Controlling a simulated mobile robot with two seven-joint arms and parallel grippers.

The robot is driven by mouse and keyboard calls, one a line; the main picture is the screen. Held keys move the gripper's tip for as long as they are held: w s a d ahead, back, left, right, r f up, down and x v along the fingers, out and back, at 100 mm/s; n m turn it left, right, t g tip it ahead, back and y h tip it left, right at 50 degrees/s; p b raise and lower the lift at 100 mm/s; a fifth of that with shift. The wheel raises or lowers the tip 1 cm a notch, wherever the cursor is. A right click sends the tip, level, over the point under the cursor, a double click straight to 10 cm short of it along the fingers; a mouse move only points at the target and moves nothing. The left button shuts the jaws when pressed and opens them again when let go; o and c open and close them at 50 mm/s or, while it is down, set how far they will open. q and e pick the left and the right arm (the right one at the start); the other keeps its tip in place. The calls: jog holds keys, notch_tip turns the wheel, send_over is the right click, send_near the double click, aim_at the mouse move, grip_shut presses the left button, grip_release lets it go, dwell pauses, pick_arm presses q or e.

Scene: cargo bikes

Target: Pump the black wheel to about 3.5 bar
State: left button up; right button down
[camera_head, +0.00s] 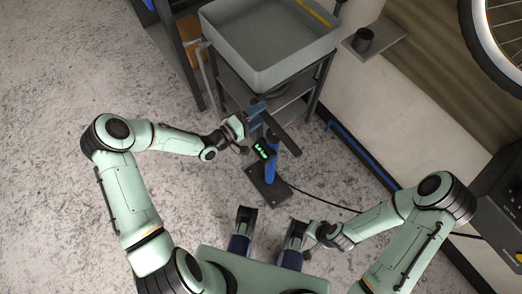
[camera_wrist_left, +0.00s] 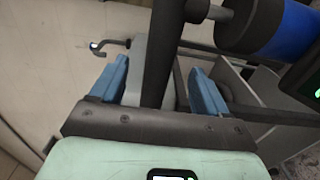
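The floor pump has a blue barrel (camera_head: 268,167), a black crossbar handle (camera_head: 283,137) and a dark base plate (camera_head: 269,192) on the floor. Its green-lit display (camera_head: 263,149) is too small to read. My left gripper (camera_head: 258,110) is at the left end of the handle. In the left wrist view, its blue fingers (camera_wrist_left: 160,88) stand apart on both sides of the dark handle bar (camera_wrist_left: 163,45), with gaps showing. A black-tyred spoked wheel (camera_head: 478,55) is partly in view at the upper right. My right gripper (camera_head: 310,246) is low in the head view, its fingers unclear.
A grey tray (camera_head: 247,72) on a dark-legged stand is close behind the pump. A black hose (camera_head: 325,201) runs from the pump to the right. The floor on the left is clear.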

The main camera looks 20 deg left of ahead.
pick_arm(q)
jog(key=shift+r, duration=0.1)
jog(key=p+v, duration=0.2)
jog(key=v, duration=0.7)
dwell(0.4)
dwell(0.4)
